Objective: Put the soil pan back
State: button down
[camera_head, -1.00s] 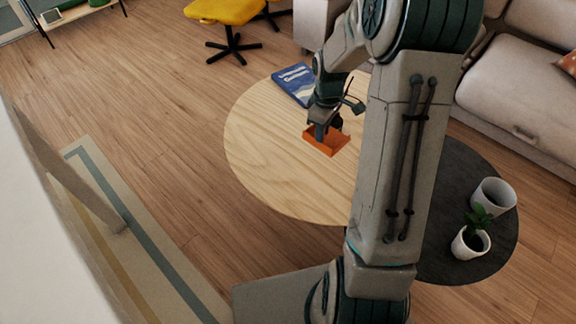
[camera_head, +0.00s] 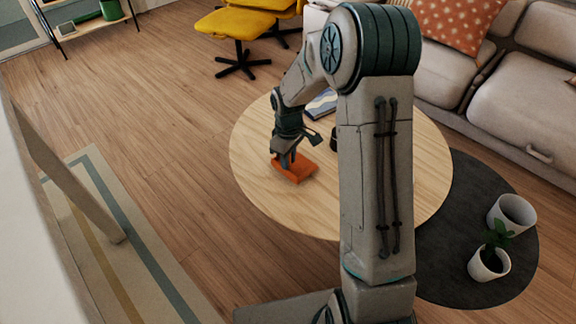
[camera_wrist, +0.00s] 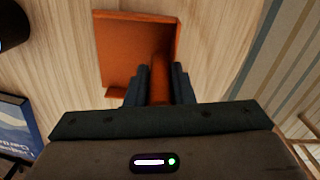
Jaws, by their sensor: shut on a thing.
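The soil pan is an orange, shallow tray (camera_head: 294,169) over the left part of the round wooden table (camera_head: 262,140) in the head view. In the wrist view the orange pan (camera_wrist: 125,50) fills the upper middle, with low walls and a narrow part between my fingers. My gripper (camera_wrist: 160,84) is shut on that narrow part of the pan. In the head view my gripper (camera_head: 288,158) is at the pan's upper edge. I cannot tell whether the pan touches the tabletop or hangs just above it.
A blue book (camera_head: 322,103) lies on the table behind my arm. A dark object (camera_head: 334,138) stands near the table's middle, partly hidden. A potted plant (camera_head: 490,262) and a white pot (camera_head: 511,214) stand on a dark lower round table (camera_head: 455,275). The table's left edge is clear.

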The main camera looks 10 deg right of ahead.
aim_at(298, 170)
jog(key=shift+f, duration=1.1)
jog(key=shift+f+b, duration=0.25)
jog(key=shift+b, duration=0.1)
jog(key=c, duration=1.3)
grip_release()
jog(key=shift+r, duration=0.1)
jog(key=shift+o, duration=0.2)
